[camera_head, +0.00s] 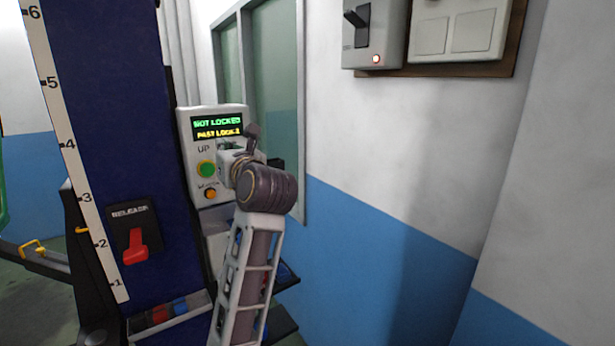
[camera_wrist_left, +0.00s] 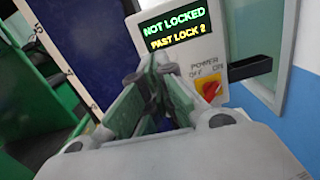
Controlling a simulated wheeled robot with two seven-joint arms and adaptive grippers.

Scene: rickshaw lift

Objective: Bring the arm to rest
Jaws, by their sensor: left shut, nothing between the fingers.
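My left arm (camera_head: 250,265) rises from the bottom of the head view and bends at a dark wrist joint in front of the control box (camera_head: 184,125). My left gripper (camera_head: 252,132) is in front of the box, just below its display and partly hidden by my wrist. In the left wrist view its fingers (camera_wrist_left: 160,66) are together, with nothing between them, below the display (camera_wrist_left: 174,30). The display reads "NOT LOCKED" and "PAST LOCK 2". I cannot tell whether the fingers touch the box. My right gripper is not in view.
A blue lift column (camera_head: 110,120) with a numbered scale and a red release lever (camera_head: 135,248) stands left of my arm. A green UP button (camera_head: 206,169) is beside my wrist. The wrist view shows a red power switch (camera_wrist_left: 211,90). A tool shelf (camera_head: 170,309) is low down. Wall switch boxes hang upper right.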

